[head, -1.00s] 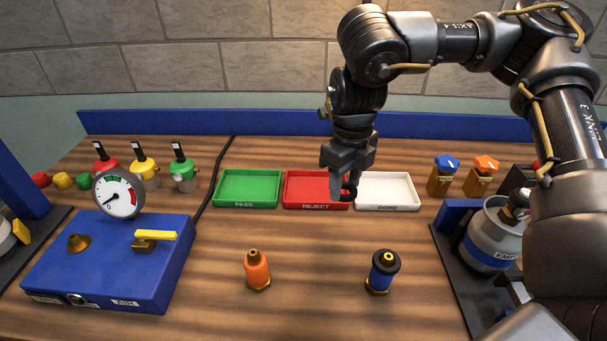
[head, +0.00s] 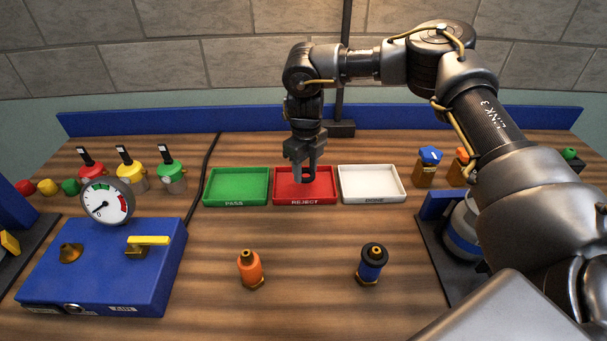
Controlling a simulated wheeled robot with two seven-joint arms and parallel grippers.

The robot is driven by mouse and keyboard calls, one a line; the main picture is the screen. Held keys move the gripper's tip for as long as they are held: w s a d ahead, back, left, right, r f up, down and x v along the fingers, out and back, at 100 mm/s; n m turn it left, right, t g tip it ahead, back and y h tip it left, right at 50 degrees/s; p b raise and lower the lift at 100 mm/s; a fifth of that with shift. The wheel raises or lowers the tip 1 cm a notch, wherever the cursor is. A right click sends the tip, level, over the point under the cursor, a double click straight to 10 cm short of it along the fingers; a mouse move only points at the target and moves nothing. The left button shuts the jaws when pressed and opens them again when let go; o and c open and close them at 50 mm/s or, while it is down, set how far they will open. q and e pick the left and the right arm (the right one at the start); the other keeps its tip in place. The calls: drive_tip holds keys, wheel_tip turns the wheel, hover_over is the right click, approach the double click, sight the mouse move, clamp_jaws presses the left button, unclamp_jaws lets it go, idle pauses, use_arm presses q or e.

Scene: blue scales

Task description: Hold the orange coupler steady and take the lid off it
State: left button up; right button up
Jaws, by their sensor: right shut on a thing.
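The orange coupler (head: 250,268) stands upright on the wooden bench, left of centre, with a brass base. Its narrow orange top is bare, with no dark ring around it. My right gripper (head: 307,178) is at the red REJECT tray, well behind the coupler and apart from it. It is shut on a small black ring-shaped lid (head: 311,173), partly hidden by the fingers. Whether the lid touches the tray floor I cannot tell. My left gripper is not in view.
A blue coupler (head: 371,265) with a black ring on top stands to the right. The green PASS tray (head: 236,186), red REJECT tray (head: 289,201) and white tray (head: 371,184) form a row. A blue gauge box (head: 95,262) is at left.

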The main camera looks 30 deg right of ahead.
sight(303, 170)
drive_tip(key=shift+w+f, duration=0.45)
drive_tip(key=shift+f, duration=0.05)
drive_tip(key=shift+w+f, duration=0.15)
drive_tip(key=shift+f, duration=0.3)
wheel_tip(303, 170, down, 3)
drive_tip(key=shift+w+r+p, duration=0.1)
drive_tip(key=shift+p, duration=0.25)
drive_tip(key=o, duration=1.1)
drive_tip(key=shift+d, duration=0.1)
